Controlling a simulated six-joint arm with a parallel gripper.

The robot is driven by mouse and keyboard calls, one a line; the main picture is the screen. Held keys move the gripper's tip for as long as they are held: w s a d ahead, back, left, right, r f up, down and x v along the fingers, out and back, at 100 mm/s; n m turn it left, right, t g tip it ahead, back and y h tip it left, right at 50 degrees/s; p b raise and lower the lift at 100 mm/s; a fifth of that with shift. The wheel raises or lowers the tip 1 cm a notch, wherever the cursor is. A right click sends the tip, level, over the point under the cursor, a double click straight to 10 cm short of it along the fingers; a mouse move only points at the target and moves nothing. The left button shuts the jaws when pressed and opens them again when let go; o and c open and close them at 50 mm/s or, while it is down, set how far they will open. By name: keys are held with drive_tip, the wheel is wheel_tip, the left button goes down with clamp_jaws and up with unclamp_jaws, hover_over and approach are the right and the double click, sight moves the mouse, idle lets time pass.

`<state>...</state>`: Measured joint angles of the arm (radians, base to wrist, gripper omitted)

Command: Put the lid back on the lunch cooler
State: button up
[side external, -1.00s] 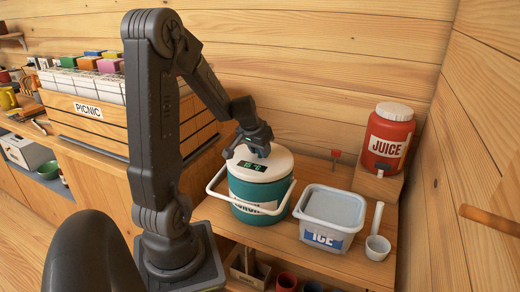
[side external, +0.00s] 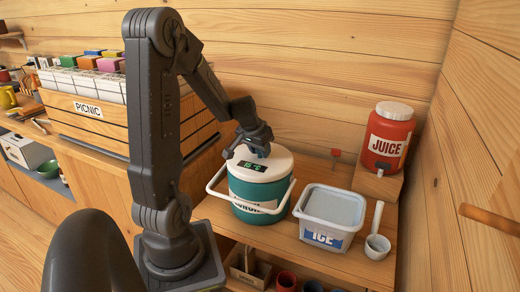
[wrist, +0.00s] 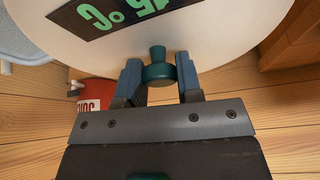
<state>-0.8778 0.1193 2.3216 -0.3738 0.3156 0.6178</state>
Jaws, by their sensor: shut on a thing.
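The lunch cooler (side external: 253,193) is a round teal tub with a white label and a white handle lowered around its front. Its cream lid (side external: 273,162) sits on top of the tub, looking level, with a dark display in green digits. The lid also fills the top of the wrist view (wrist: 200,35). My gripper (side external: 258,146) is above the lid, pointing down. In the wrist view its two blue-grey fingers (wrist: 160,75) are closed on the dark green knob (wrist: 158,68) of the lid. Whether the lid is fully seated cannot be told.
An ice tub (side external: 333,212) stands just right of the cooler, with a white scoop (side external: 377,245) beyond it. A red juice jug (side external: 388,140) stands on a wooden block at the back right. A picnic crate (side external: 105,117) is behind my arm. The plank wall is close behind.

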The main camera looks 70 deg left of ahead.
drive_tip(key=o, duration=1)
drive_tip(key=shift+o, duration=0.5)
drive_tip(key=o, duration=0.4)
drive_tip(key=shift+r, duration=3.55)
drive_tip(key=shift+c, duration=0.3)
clamp_jaws()
